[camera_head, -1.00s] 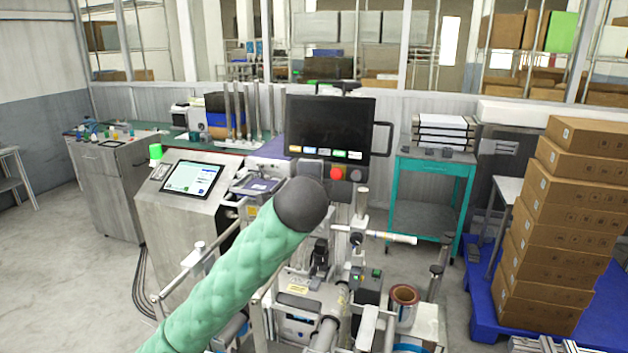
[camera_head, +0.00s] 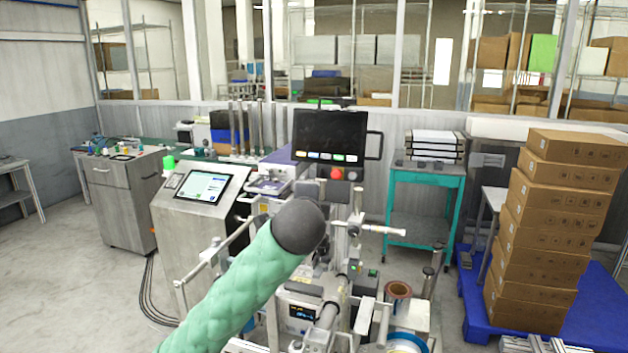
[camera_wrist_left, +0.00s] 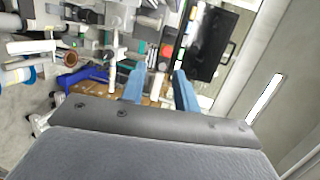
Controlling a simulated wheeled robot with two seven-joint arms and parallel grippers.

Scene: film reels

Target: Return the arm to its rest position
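My left gripper (camera_wrist_left: 158,76) shows in the left wrist view as two blue fingers, apart with nothing between them. It is clear of the surrounding things, and the scene appears turned on its side behind it. In the head view, an arm of mine in a quilted green sleeve comes in from the bottom left. Its dark rounded end stands in front of the machine, and no gripper shows there. My right gripper is in neither view. A copper-brown film reel (camera_head: 398,291) sits low on the machine; a reel also shows in the left wrist view (camera_wrist_left: 71,58).
The machine carries a black monitor (camera_head: 328,136) with a red button below. A grey console (camera_head: 202,187) stands left, a teal cart (camera_head: 425,178) right. Cardboard boxes (camera_head: 550,220) are stacked on a blue pallet (camera_head: 600,300). The floor at the left is open.

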